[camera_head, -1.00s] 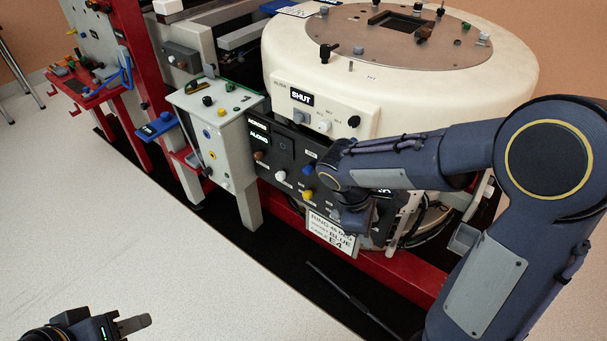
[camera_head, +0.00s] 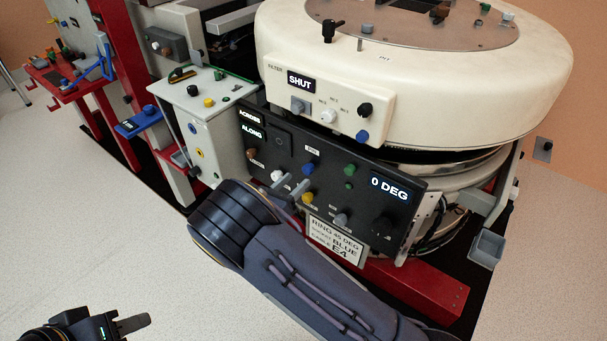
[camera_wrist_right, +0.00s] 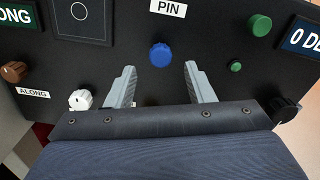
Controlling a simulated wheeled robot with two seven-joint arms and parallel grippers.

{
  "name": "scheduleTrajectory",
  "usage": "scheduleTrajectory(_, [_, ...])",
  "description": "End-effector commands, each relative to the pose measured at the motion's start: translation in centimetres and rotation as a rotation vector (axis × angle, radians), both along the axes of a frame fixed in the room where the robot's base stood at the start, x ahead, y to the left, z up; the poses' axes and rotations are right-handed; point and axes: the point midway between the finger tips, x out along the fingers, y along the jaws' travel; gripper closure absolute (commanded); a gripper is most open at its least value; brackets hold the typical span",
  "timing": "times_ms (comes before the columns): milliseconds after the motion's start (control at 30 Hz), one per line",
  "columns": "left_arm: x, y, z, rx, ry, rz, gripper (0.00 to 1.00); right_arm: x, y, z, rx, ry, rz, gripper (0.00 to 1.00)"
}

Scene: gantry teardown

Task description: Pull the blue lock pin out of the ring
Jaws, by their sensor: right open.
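A round blue knob (camera_head: 310,169) sits on the black control panel (camera_head: 345,172) below the white ring housing (camera_head: 420,75). In the right wrist view this blue knob (camera_wrist_right: 161,55) is directly under a label reading PIN. My right gripper (camera_head: 291,190) is open and faces the panel. In the wrist view its two fingertips (camera_wrist_right: 159,75) are spread either side of the blue knob's line, a little below it, with nothing between them. A second blue knob (camera_head: 362,136) is on the housing's lower front. My left gripper (camera_head: 132,324) is at the bottom left, away from everything.
White (camera_head: 278,177), yellow (camera_head: 308,197), green (camera_head: 350,170) and black (camera_head: 384,227) knobs crowd the panel near my right gripper. A display (camera_head: 389,189) reads 0 DEG. A placard (camera_head: 335,240) hangs below. The floor at left is clear.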

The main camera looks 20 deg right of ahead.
Motion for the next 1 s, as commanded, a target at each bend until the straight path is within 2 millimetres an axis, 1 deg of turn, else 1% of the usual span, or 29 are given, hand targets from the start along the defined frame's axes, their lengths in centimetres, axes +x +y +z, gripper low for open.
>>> scheduleTrajectory(33, [0.0, 0.0, -0.2, 0.000, 0.000, 0.000, 0.64, 0.6, -0.8, -0.1, 0.001, 0.000, -0.004, 0.52])
scheduleTrajectory(100, [0.0, 0.0, -0.3, 0.000, 0.000, 0.000, 0.64, 1.2, -1.7, -0.1, 0.001, 0.000, -0.004, 0.52])
scheduleTrajectory(300, [0.0, 0.0, -0.5, 0.000, 0.000, 0.000, 0.64, 2.6, -3.4, -0.1, 0.003, 0.000, -0.004, 0.52])
scheduleTrajectory(633, [0.0, 0.0, -0.5, 0.000, 0.000, 0.000, 0.64, 2.9, -3.8, 0.0, 0.003, 0.000, -0.002, 0.52])
scheduleTrajectory(667, [0.0, 0.0, -0.5, 0.000, 0.000, 0.000, 0.64, 2.9, -3.8, 0.0, 0.003, 0.000, -0.002, 0.54])
scheduleTrajectory(1000, [0.0, 0.0, -0.5, 0.000, 0.000, 0.000, 0.64, 2.9, -3.8, 0.0, 0.004, 0.001, -0.002, 0.99])
